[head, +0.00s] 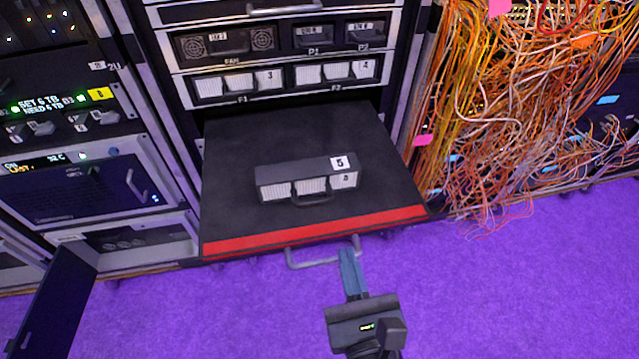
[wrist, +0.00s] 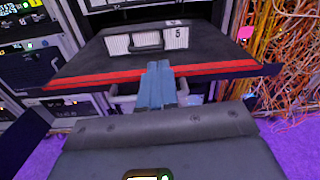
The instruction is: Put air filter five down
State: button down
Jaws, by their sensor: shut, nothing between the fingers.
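Air filter five (head: 280,175) is a dark box with white pleated panels and a front handle. It lies flat on a pulled-out black shelf (head: 235,140) with a red front stripe. A label on its top reads 5. It also shows in the wrist view (wrist: 146,42), beyond my fingertips. My gripper (head: 348,254) is shut and empty, with its blue fingers together. It is in front of the shelf's front edge, by the grey shelf handle (head: 310,263), and apart from the filter. In the wrist view my gripper (wrist: 160,66) overlaps the red stripe; I cannot tell whether it touches the handle.
Above the shelf are filter bays (head: 238,84) labelled 3 and 4 and a fan unit (head: 228,43). Loose orange cables (head: 500,120) hang at the right. An open dark panel (head: 55,300) stands at the lower left. The purple floor (head: 520,290) is clear at the right.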

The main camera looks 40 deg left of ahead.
jog(key=p, duration=0.2)
send_near(322, 176)
jog(key=shift+m, duration=0.4)
jog(key=x, duration=0.7)
